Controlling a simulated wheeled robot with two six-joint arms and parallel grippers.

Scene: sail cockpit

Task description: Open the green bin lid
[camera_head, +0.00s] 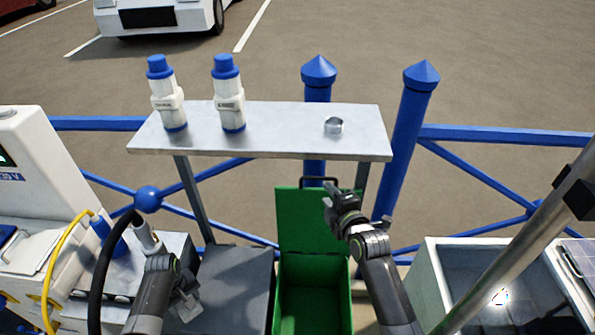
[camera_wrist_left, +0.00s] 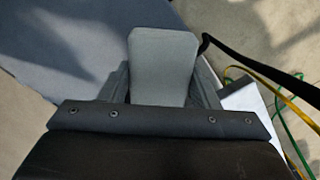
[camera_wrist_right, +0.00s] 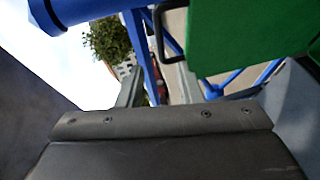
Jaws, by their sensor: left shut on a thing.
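The green bin (camera_head: 315,308) stands below the shelf, and its inside shows. Its green lid (camera_head: 300,222) stands up at the back of the bin, with a dark handle (camera_head: 318,181) on the top edge. The lid and handle (camera_wrist_right: 168,32) also show in the right wrist view. My left gripper (camera_head: 187,302) is low, left of the bin, shut on a grey piece (camera_wrist_left: 163,65) that I cannot identify.
A metal shelf (camera_head: 275,118) above the bin holds two blue-capped white bottles (camera_head: 229,95) and a small metal ring (camera_head: 334,125). A dark grey box (camera_head: 235,290) adjoins the bin on the left. A black hose (camera_head: 101,270) and a pale open tub (camera_head: 432,285) flank the area.

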